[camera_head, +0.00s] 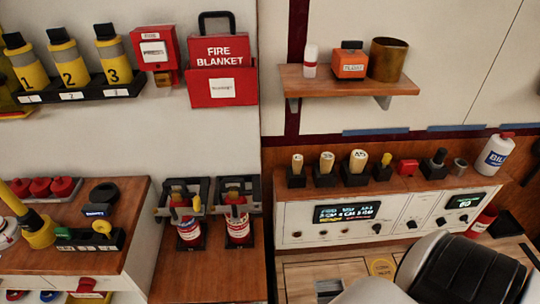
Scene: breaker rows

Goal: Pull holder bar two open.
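Two black holder frames stand side by side on the wooden counter in the middle of the head view, each around a small red extinguisher with a white label. The left holder (165,211) is around one extinguisher (189,232). The right holder (256,207) is around the other extinguisher (238,228). Dark bars run around the upper parts of both extinguishers. I see no readable number on either holder, so I cannot tell which bar is two or whether it is latched. Neither of my grippers is in view.
A wooden-topped cabinet (137,196) with red knobs and a black-yellow block stands left of the holders. A white control panel (400,212) stands to their right. A fire blanket box (222,60) hangs above. The counter front (210,285) is clear.

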